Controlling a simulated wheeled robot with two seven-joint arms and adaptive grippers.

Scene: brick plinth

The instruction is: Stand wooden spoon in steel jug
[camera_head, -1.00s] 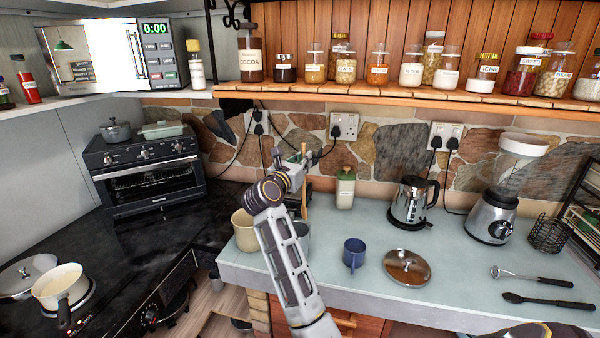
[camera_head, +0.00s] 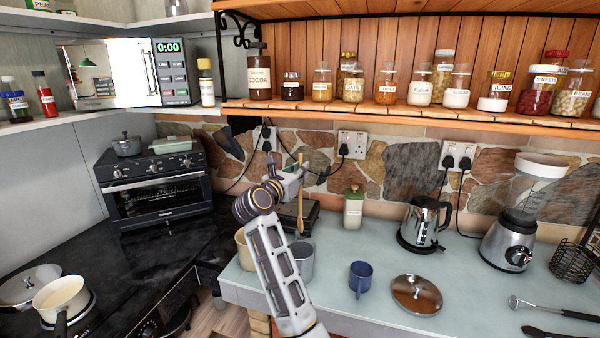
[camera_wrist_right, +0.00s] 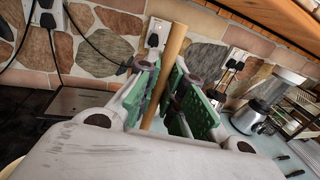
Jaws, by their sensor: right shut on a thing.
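The wooden spoon (camera_head: 300,208) hangs nearly upright in my right gripper (camera_head: 298,172), its wider end down. My right gripper is shut on its handle; in the right wrist view the handle (camera_wrist_right: 173,58) stands between the green finger pads (camera_wrist_right: 166,95). The steel jug (camera_head: 301,266) is a plain grey vessel on the counter, partly hidden behind my right forearm. The spoon's lower end shows just above the jug's rim in the head view; I cannot tell whether it is directly over the opening. My left gripper is not in view.
A beige pot (camera_head: 243,250) stands left of the jug, partly hidden. A blue mug (camera_head: 360,278), a steel lid (camera_head: 416,294), a green-white jar (camera_head: 353,210) and a kettle (camera_head: 423,222) stand to the right. A dark appliance (camera_head: 308,218) is behind the spoon.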

